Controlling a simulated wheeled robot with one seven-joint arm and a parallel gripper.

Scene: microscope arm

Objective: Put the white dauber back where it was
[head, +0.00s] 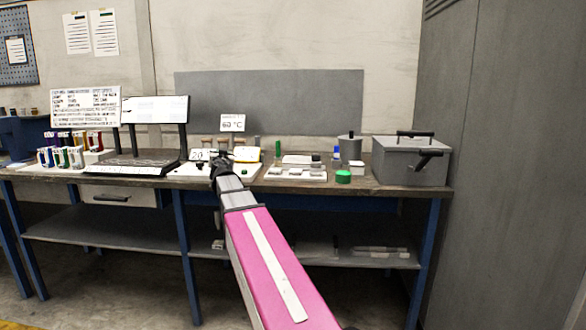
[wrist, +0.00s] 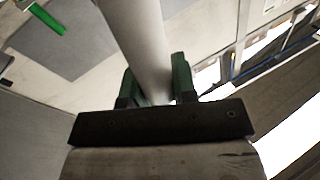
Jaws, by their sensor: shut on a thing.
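My gripper (wrist: 156,82) has its two green-padded fingers shut on a pale white-grey cylinder, which I take to be the white dauber (wrist: 143,38). The dauber extends from between the fingers past the top edge of the wrist view; its far end is out of frame. In the head view my gripper (head: 222,166) is small and dark, over the front part of the bench by the white tray (head: 185,171). The dauber cannot be made out there, and my gripper and arm hide part of the tray.
A small sign (head: 232,123) stands behind my gripper.

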